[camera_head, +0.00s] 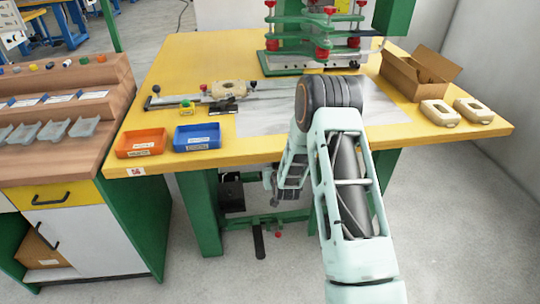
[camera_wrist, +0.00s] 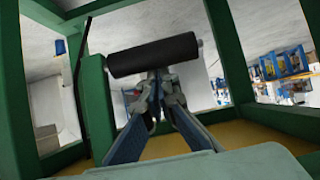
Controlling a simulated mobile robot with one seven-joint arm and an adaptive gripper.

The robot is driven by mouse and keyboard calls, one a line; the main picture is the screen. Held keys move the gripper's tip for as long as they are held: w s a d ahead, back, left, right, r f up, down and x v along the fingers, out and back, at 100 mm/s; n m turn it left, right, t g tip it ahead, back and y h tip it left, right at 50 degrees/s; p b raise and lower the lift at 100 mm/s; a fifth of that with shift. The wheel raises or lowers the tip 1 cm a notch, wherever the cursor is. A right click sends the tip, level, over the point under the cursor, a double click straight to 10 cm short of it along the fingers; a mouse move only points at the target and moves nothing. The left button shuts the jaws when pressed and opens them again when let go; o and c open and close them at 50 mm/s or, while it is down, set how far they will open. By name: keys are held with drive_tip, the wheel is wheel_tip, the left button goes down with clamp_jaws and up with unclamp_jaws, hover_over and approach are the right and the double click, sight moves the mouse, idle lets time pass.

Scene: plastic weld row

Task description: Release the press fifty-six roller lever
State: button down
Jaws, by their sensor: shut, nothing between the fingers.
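The wrist view shows a thick black roller (camera_wrist: 153,55) lying level across the middle, between green frame members. My gripper (camera_wrist: 160,80) is shut and empty, with its fingertips at the roller's lower side. I cannot tell whether they touch it. In the head view my arm bends down in front of the yellow table, and part of my gripper (camera_head: 272,185) shows below the front edge. A black bar (camera_head: 258,243) hangs low on the green under-frame; I cannot tell whether it is the same roller. The lever's mount is unclear. A 56 label (camera_head: 136,171) is on the table's front corner.
The yellow table (camera_head: 165,75) carries a green press (camera_head: 285,55), an orange bin (camera_head: 141,142), a blue bin (camera_head: 197,137) and a cardboard box (camera_head: 415,72). Green legs (camera_head: 205,215) flank the space below. A red knob (camera_head: 278,234) sits low there. Floor in front is open.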

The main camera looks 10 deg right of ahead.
drive_tip(key=shift+s+f, duration=0.1)
drive_tip(key=shift+s, duration=0.35)
drive_tip(key=shift+s+b, duration=0.3)
drive_tip(key=shift+b, duration=0.1)
drive_tip(key=shift+s, duration=0.1)
drive_tip(key=v, duration=1.2)
drive_tip(key=shift+r, duration=0.25)
drive_tip(key=shift+d, duration=0.1)
